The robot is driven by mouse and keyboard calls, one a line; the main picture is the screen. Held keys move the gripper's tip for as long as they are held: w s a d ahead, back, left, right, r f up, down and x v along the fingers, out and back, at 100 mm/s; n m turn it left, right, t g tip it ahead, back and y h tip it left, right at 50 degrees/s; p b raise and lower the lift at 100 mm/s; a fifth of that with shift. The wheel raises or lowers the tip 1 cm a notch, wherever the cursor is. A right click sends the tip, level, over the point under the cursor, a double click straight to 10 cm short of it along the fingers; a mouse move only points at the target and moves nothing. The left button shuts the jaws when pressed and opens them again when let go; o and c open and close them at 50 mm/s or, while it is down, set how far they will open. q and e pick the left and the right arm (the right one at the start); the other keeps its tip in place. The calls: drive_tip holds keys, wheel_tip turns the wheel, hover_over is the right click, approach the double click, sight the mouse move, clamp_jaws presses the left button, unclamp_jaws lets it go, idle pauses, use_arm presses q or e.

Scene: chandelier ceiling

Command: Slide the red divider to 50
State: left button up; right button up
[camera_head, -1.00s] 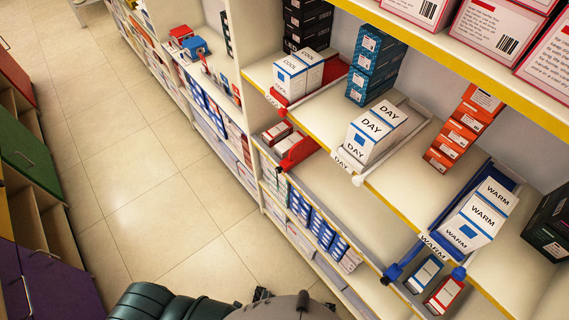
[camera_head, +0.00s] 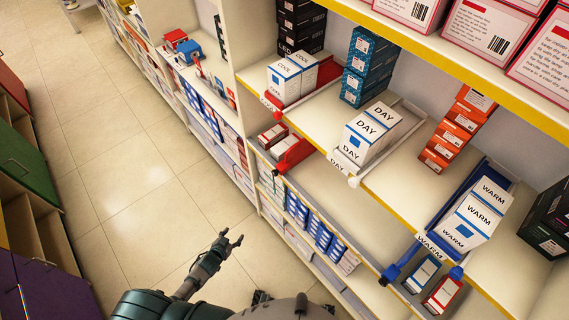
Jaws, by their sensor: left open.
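A red divider (camera_head: 293,154) with a knob at its front end shows at the edge of the shelf bay, below the boxes marked COOL (camera_head: 290,78). A red tray part (camera_head: 327,72) also shows beside those boxes. I cannot tell whether these red parts are joined. No mark reading 50 can be made out. My left gripper (camera_head: 231,239) is open and empty, over the floor left of the shelves, well apart from the red divider. My right gripper is not in view.
White-railed boxes marked DAY (camera_head: 370,133) and a blue-railed holder with boxes marked WARM (camera_head: 474,216) stand to the right. Orange boxes (camera_head: 458,130) stand behind. The tiled floor (camera_head: 130,185) left of the shelves is clear.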

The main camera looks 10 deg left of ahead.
use_arm(q)
drive_tip(key=w+d+r+m+t+h, duration=0.15)
drive_tip(key=w+r, duration=0.25)
drive_tip(key=r, duration=0.4)
drive_tip(key=w+d+r+m+t+h, duration=0.1)
drive_tip(key=w+r+t+h, duration=0.2)
drive_tip(key=r, duration=0.6)
drive_tip(key=m+h, duration=0.3)
drive_tip(key=h, duration=0.2)
approach(285, 163)
drive_tip(key=shift+n+g, duration=0.25)
drive_tip(key=shift+g, duration=0.1)
drive_tip(key=x, duration=0.8)
drive_tip(key=shift+w, duration=0.35)
drive_tip(key=shift+x, duration=0.8)
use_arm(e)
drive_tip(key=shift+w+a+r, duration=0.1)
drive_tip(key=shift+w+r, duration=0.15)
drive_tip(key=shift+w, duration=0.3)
use_arm(q)
drive_tip(key=shift+s, duration=0.1)
drive_tip(key=shift+r, duration=0.1)
drive_tip(key=shift+c, duration=0.7)
drive_tip(key=c, duration=0.8)
clamp_jaws()
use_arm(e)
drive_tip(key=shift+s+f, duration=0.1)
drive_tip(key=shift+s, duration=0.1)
